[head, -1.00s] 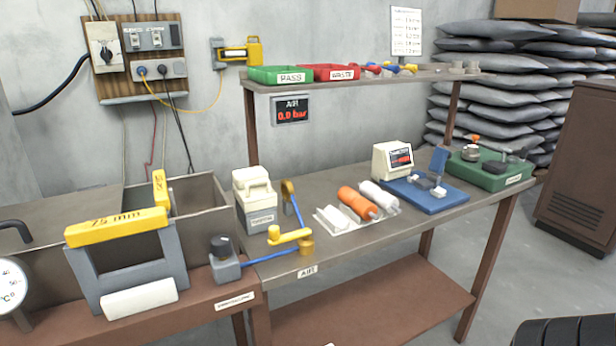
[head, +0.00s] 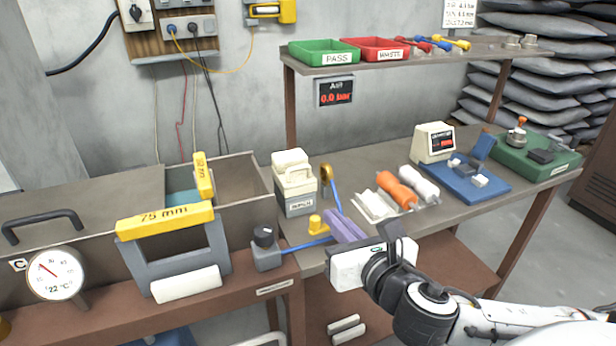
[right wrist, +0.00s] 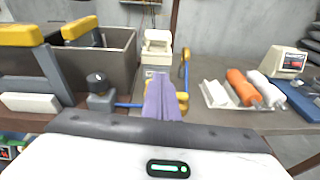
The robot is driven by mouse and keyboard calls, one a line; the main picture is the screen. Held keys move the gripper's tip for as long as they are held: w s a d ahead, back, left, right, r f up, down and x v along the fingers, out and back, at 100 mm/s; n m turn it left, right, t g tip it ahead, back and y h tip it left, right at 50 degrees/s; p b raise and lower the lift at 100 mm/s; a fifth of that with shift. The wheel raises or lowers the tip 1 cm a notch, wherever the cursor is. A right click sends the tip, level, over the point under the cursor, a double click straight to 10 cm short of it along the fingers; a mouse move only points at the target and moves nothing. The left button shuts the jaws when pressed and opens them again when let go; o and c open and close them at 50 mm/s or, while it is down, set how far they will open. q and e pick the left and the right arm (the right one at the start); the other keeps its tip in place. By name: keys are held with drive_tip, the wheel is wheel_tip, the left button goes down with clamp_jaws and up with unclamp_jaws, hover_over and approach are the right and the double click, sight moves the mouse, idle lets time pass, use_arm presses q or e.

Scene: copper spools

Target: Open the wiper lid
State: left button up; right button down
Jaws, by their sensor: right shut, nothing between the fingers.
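The wiper box (head: 298,203) is grey with a label on its front and stands at the left end of the bench. Its cream lid (head: 292,166), with a raised handle, looks closed on top. The lid also shows in the right wrist view (right wrist: 157,44), just beyond my fingers. My right gripper (head: 337,222) has purple fingers, shut and empty, in front of and right of the box, apart from it in the head view. It also shows in the right wrist view (right wrist: 162,88), where its fingers overlap the box's lower front. My left gripper is not in view.
A yellow valve handle (head: 316,223) and a blue hose (head: 308,244) lie close to my right gripper. Orange and white rolls (head: 397,189) lie further right. An open metal tank (head: 240,190) is left.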

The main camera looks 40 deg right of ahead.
drive_tip(key=b, duration=0.1)
approach(309, 184)
drive_tip(key=shift+n, duration=0.4)
drive_tip(key=w, duration=0.4)
drive_tip(key=shift+w+a+f, duration=0.1)
drive_tip(key=shift+w+f, duration=0.05)
drive_tip(key=shift+f, duration=0.25)
drive_tip(key=shift+w+d+r+p, duration=0.2)
drive_tip(key=shift+w+r+p, duration=0.1)
drive_tip(key=shift+w+r, duration=0.6)
drive_tip(key=shift+w+d+r, duration=0.15)
drive_tip(key=shift+w, duration=0.35)
drive_tip(key=shift+r, duration=0.15)
drive_tip(key=shift+w+r+p, duration=0.15)
drive_tip(key=shift+r+p, duration=0.05)
drive_tip(key=shift+p, duration=0.2)
